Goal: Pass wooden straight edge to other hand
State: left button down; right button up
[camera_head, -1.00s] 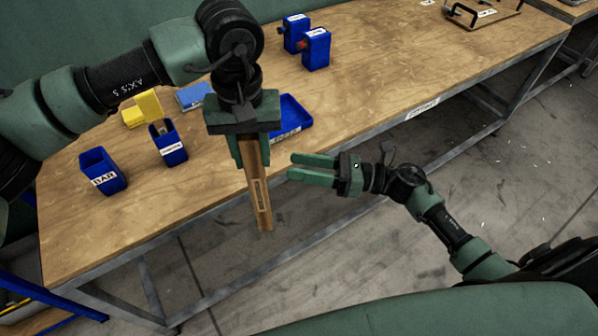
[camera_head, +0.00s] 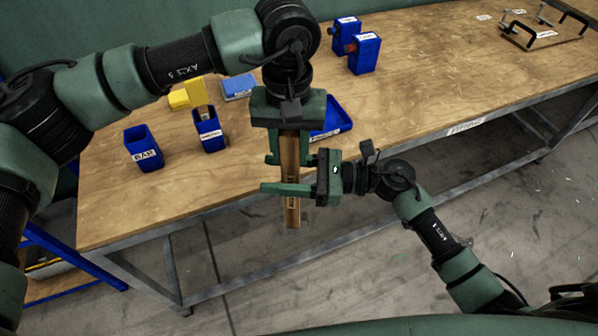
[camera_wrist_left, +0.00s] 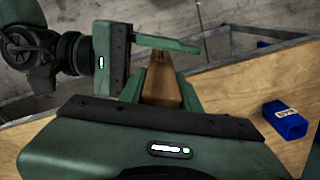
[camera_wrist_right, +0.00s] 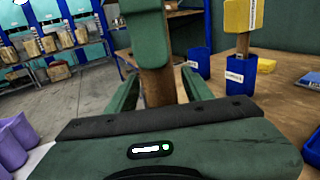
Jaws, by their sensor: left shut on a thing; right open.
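The wooden straight edge (camera_head: 291,205) hangs roughly upright, long and narrow, in front of the bench's front edge. My left gripper (camera_head: 289,160) points down and is shut on its upper part. The straight edge also shows between the left fingers in the left wrist view (camera_wrist_left: 162,85). My right gripper (camera_head: 275,187) comes from the right, open, its fingers at the lower half of the straight edge. In the right wrist view, the straight edge (camera_wrist_right: 157,86) stands between the open right fingers, with the left gripper above it. Contact with the right fingers cannot be told.
A board with handles (camera_head: 545,32) lies far right. Floor in front is clear.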

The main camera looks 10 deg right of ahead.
jog(key=shift+w+a, duration=0.1)
jog(key=shift+a, duration=0.4)
grip_shut()
pick_arm(q)
jog(key=c, duration=0.9)
grip_release()
